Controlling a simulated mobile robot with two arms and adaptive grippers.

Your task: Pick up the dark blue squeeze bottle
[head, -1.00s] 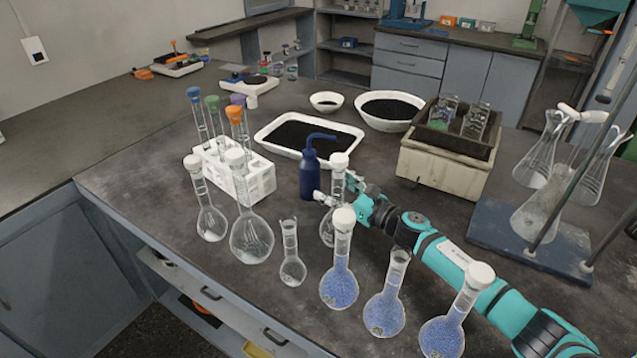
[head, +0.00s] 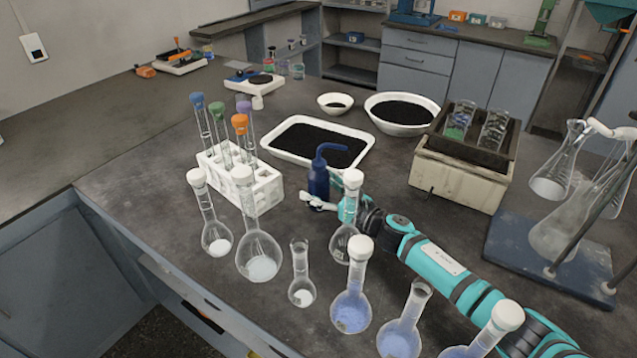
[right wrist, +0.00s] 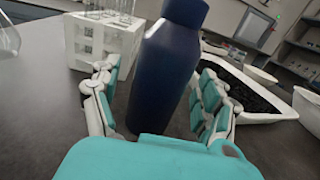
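The dark blue squeeze bottle (head: 319,182) stands upright on the dark bench, with its bent spout at the top. In the right wrist view the bottle (right wrist: 165,70) stands between the two fingers of my right gripper (right wrist: 160,103). The fingers are apart on either side of it, with a visible gap at least on the left side. In the head view my right gripper (head: 322,202) is low at the bottle, partly hidden behind a stoppered flask. My left gripper is not in view.
A white rack with stoppered tubes (head: 268,190) stands left of the bottle. A white tray of black grains (head: 365,152) lies behind it. A stoppered flask (head: 343,240) stands close in front of my right gripper. Several more flasks line the front edge. A box with glassware (head: 455,182) is at right.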

